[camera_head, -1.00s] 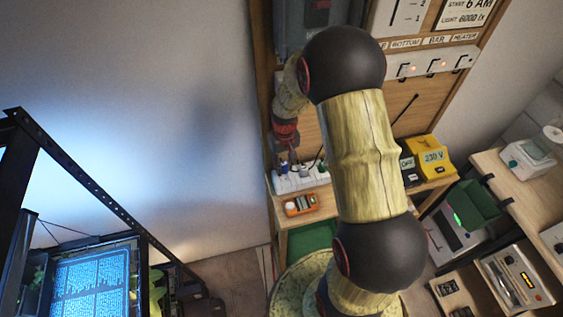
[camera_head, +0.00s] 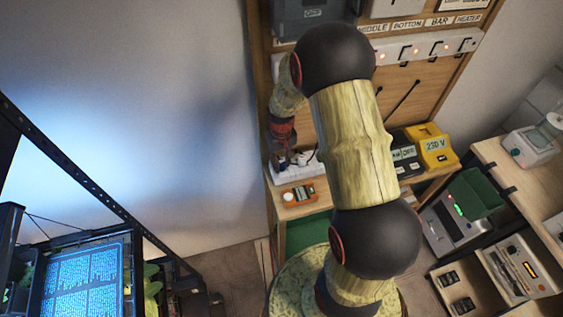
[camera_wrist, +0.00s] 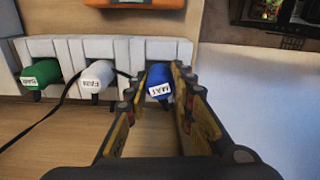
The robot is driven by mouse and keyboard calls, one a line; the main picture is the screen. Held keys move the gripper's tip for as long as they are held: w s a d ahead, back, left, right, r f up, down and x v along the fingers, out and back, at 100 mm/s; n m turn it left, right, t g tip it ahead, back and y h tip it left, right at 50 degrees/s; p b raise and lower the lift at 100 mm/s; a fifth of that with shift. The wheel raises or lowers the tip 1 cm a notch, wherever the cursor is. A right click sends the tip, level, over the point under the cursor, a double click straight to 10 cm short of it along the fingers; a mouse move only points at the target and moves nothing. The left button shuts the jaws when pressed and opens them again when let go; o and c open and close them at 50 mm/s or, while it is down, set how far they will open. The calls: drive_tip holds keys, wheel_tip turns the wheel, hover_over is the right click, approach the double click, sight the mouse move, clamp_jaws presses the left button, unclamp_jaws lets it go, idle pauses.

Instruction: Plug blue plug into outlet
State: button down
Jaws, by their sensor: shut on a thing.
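The blue plug (camera_wrist: 160,84), labelled MAT, sits between the fingers of my gripper (camera_wrist: 160,78) in the wrist view. My gripper is shut on it. The plug is at the rightmost visible position of the white outlet strip (camera_wrist: 68,48), with its back towards the camera. It looks close against the strip, but I cannot tell how far it is in. In the head view, my gripper (camera_head: 280,152) is low at the white strip (camera_head: 287,172), and the blue plug cannot be made out there.
A white plug (camera_wrist: 97,75) labelled FAN and a green plug (camera_wrist: 41,73) are in the strip to the left. A dark cable crosses the wood there. An orange meter (camera_head: 298,194) lies by the strip. A yellow 230 V meter (camera_head: 433,146) stands right.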

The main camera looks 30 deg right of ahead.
drive_tip(key=shift+s+f, duration=0.2)
drive_tip(key=shift+f, duration=0.05)
drive_tip(key=c, duration=1.5)
unclamp_jaws()
drive_tip(key=shift+f, duration=0.15)
drive_tip(key=shift+o, duration=0.2)
